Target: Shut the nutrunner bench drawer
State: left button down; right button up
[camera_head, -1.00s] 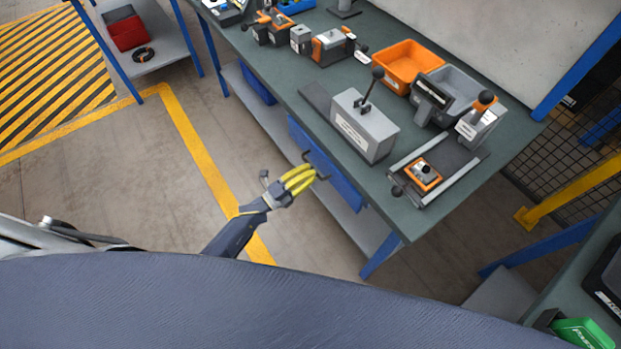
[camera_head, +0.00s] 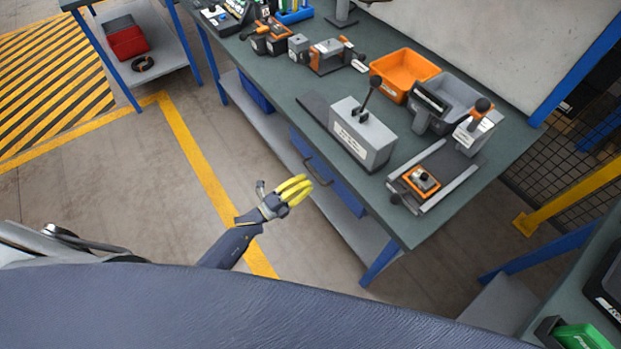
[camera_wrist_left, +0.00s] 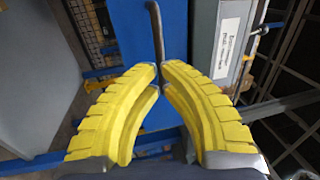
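The nutrunner bench drawer (camera_head: 345,186) is a blue front under the green-topped bench, with a dark bar handle (camera_head: 318,177). Its front lies close under the bench edge; I cannot tell whether a gap is left. My right gripper is not in view.
On the bench (camera_head: 285,84) stand a grey lever box (camera_head: 362,136), an orange bin (camera_head: 402,72), a grey bin (camera_head: 458,88) and a rail fixture (camera_head: 450,178). A lower shelf (camera_head: 330,205) runs under the drawer. The floor left of my gripper is clear.

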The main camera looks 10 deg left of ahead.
pick_arm(q)
jog(key=v, duration=1.1)
jog(key=shift+a, duration=0.15)
jog(key=a+f+n+g+y, duration=0.1)
jog(key=a+f+n+y, duration=0.3)
jog(key=f, duration=0.3)
jog(key=a+f+n+g+y, duration=0.1)
jog(key=a+f+n+y, duration=0.15)
jog(key=f+n, duration=0.4)
jog(key=s+a+f+n+g+y, duration=0.2)
jog(key=s+f+n, duration=0.1)
jog(key=s+f, duration=0.3)
jog(key=s+a+f+n+g+y, duration=0.2)
jog(key=s+f+n+y, duration=0.1)
jog(key=f, duration=0.4)
jog(key=s+f+n+g+y, duration=0.1)
jog(key=s+f+n+g, duration=0.15)
jog(key=s+f, duration=0.45)
jog(key=s+f+n+g+y, duration=0.1)
jog(key=s+f+n+g, duration=0.15)
jog(key=s, duration=0.85)
jog(key=s+d+f+g, duration=0.1)
jog(key=s+d+f, duration=0.1)
jog(key=s, duration=0.5)
jog(key=s+d+f+g, duration=0.1)
jog(key=s+d+g, duration=0.1)
jog(key=s+d, duration=0.2)
jog(key=shift+s+f+n, duration=0.35)
jog(key=shift+s+n, duration=0.1)
jog(key=shift+s, duration=1.25)
